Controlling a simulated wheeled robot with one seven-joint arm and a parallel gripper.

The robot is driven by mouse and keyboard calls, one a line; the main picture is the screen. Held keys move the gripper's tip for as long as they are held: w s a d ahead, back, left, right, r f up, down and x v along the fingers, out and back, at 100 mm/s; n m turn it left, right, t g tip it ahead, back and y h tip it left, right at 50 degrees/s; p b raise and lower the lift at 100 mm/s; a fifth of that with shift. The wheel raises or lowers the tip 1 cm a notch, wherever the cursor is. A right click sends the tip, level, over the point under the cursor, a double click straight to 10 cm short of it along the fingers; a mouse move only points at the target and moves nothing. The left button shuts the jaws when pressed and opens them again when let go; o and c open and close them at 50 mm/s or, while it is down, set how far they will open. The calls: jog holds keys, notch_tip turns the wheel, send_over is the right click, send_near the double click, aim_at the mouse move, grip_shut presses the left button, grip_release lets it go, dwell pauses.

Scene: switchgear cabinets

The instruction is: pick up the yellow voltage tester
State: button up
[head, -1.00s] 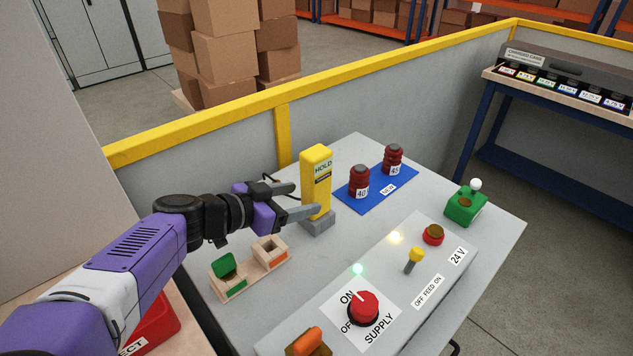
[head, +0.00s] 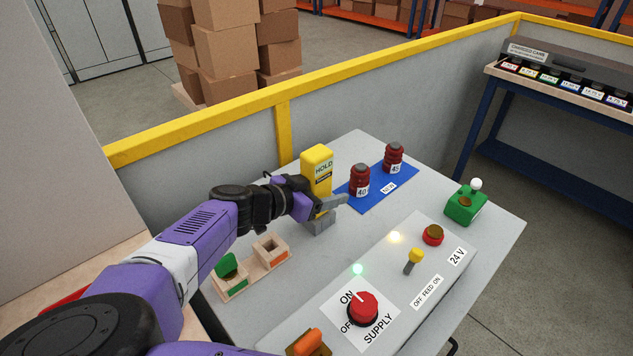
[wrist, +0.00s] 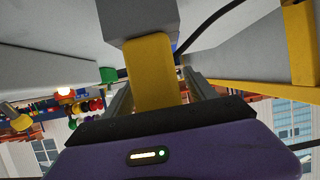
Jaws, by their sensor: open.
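The yellow voltage tester (head: 316,166) stands upright in a grey stand (head: 319,223) near the back of the table, with a HOLD label on its upper front. My gripper (head: 330,204) is at the tester's lower half, its jaws open. In the head view one finger shows in front of the tester; the other is hidden behind it. In the wrist view the tester (wrist: 151,75) lies between the two fingers (wrist: 160,95), with the grey stand (wrist: 150,18) at the top of the picture. I cannot tell whether either finger touches it.
A blue mat (head: 392,192) with two red cylinders (head: 359,180) lies right of the tester. A supply panel (head: 415,285) fills the front right. A wooden holder (head: 258,266) sits front left. A green box (head: 465,205) stands at right. A yellow-topped wall (head: 230,115) runs behind.

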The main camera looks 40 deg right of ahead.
grip_shut()
jog(key=shift+r, duration=0.2)
